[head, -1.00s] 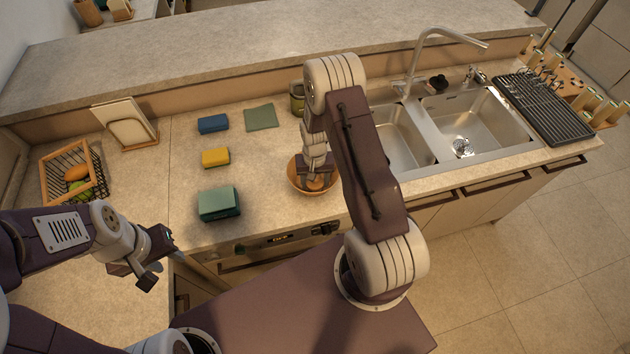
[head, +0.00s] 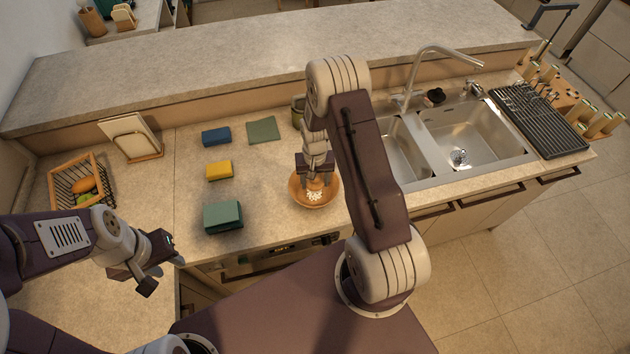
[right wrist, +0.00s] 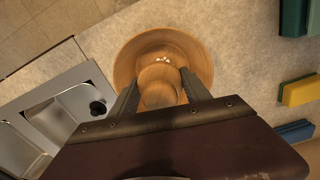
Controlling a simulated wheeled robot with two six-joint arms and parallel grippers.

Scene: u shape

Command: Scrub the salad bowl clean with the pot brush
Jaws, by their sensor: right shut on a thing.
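The salad bowl (head: 331,197) is wooden and sits on the counter left of the sink; it also shows in the right wrist view (right wrist: 201,62). My right gripper (head: 315,178) points down over the bowl and is shut on the pot brush, whose rounded wooden body (right wrist: 160,84) shows between the fingers in the right wrist view. My left gripper (head: 158,262) is empty and open, near the counter's front edge.
Left of the bowl are a green sponge block (head: 222,216), a yellow sponge (head: 219,170), a blue sponge (head: 216,137) and a green cloth (head: 263,130). The sink (head: 465,140) and black drying rack (head: 540,120) are right. A fruit basket (head: 82,182) stands left.

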